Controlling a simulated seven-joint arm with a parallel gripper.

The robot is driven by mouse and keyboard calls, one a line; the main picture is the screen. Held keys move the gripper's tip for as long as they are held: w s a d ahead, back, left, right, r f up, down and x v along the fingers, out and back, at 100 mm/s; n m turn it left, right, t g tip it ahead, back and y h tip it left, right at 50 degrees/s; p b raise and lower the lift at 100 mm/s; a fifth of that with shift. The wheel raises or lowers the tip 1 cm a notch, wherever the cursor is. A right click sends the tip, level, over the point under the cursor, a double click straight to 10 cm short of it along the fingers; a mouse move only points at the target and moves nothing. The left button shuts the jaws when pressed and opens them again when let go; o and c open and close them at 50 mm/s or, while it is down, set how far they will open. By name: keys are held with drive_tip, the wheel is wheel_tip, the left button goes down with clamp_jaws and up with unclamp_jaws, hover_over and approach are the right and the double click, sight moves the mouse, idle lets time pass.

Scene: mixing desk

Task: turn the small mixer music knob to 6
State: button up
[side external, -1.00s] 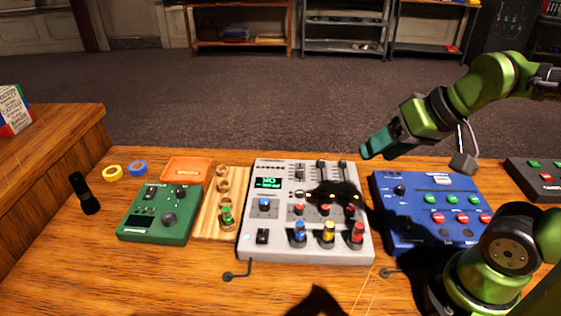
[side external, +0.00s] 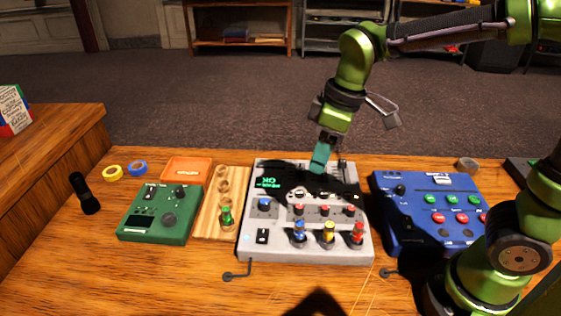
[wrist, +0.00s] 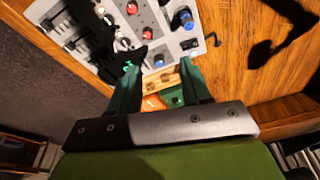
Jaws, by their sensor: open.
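A small green box (side external: 150,228) stands at the left of the desk, with a dark display and black knobs, one lower (side external: 169,219) and one upper (side external: 180,191). A larger grey mixer (side external: 250,240) stands in the middle, with sliders and coloured knobs, and it also shows in the wrist view (wrist: 168,49). I cannot read which knob is the music one. My gripper (side external: 319,165) is above the back part of the grey mixer, pointing down. In the wrist view its two fingers (wrist: 159,75) are apart with nothing held between them.
A wooden rack (side external: 210,228) with rings and a green-topped piece lies between the green box and grey mixer. An orange tray (side external: 187,168) sits behind the green box. A blue panel (side external: 392,222) is right of the mixer. A black cylinder (side external: 84,194) is far left.

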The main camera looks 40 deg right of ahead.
sight(300, 206)
drive_tip(key=w+n+g+h, duration=0.1)
drive_tip(key=w+n+h, duration=0.1)
drive_tip(key=w+n, duration=0.35)
drive_tip(key=f+n, duration=0.1)
drive_tip(key=f, duration=0.4)
drive_tip(key=f+n, duration=0.2)
drive_tip(key=f, duration=0.4)
drive_tip(key=f+n, duration=0.1)
drive_tip(key=f, duration=0.4)
drive_tip(key=shift+s+a+f+g, duration=0.15)
drive_tip(key=shift+s+f+g, duration=0.15)
drive_tip(key=shift+s+f, duration=0.05)
clamp_jaws()
